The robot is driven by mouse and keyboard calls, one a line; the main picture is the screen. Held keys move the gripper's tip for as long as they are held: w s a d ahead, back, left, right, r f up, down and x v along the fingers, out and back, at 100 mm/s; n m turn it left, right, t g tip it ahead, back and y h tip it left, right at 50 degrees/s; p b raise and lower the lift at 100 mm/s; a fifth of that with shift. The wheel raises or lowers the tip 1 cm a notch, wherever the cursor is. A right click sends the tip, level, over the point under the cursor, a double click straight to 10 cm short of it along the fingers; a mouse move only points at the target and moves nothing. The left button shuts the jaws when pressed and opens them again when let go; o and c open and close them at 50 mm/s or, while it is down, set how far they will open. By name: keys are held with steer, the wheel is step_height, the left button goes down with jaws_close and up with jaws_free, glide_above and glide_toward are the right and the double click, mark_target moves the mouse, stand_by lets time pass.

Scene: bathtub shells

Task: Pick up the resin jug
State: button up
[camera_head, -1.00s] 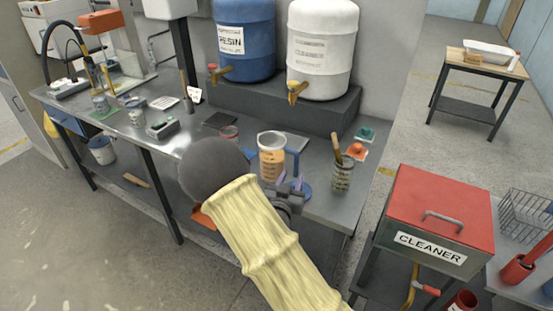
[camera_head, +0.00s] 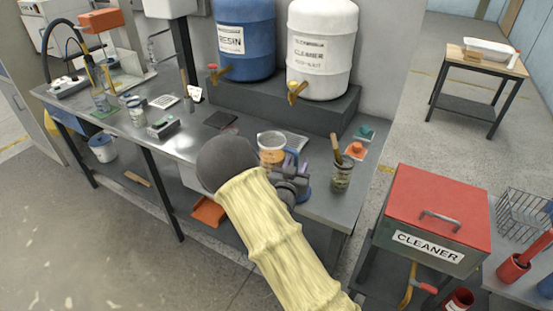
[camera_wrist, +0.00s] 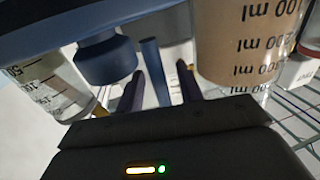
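The resin jug (camera_head: 271,148), a clear measuring jug with amber content, stands on the steel bench. My arm hides its lower part, and its blue handle is mostly covered in the head view. In the wrist view the jug (camera_wrist: 243,40) is at upper right, its ml marks upside down. My gripper (camera_head: 291,160) is at the jug's right, on the handle side. In the wrist view my gripper (camera_wrist: 160,85) has its two dark fingers apart, with a blue upright bar (camera_wrist: 154,72), apparently the handle, between or just beyond them. Contact is not visible.
A glass jar with a brush (camera_head: 342,175) stands right of my gripper. The blue resin drum (camera_head: 245,38) and white cleaner drum (camera_head: 322,50) sit on a raised block behind. The red-lidded cleaner box (camera_head: 440,210) is at right. Another graduated container (camera_wrist: 45,85) shows at left in the wrist view.

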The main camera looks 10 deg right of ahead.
stand_by(0.4)
jaws_close()
steer(key=shift+r, duration=0.1)
step_height(320, 180, up, 10)
steer(key=shift+f, duration=0.1)
stand_by(0.6)
steer(key=shift+d, duration=0.1)
stand_by(0.4)
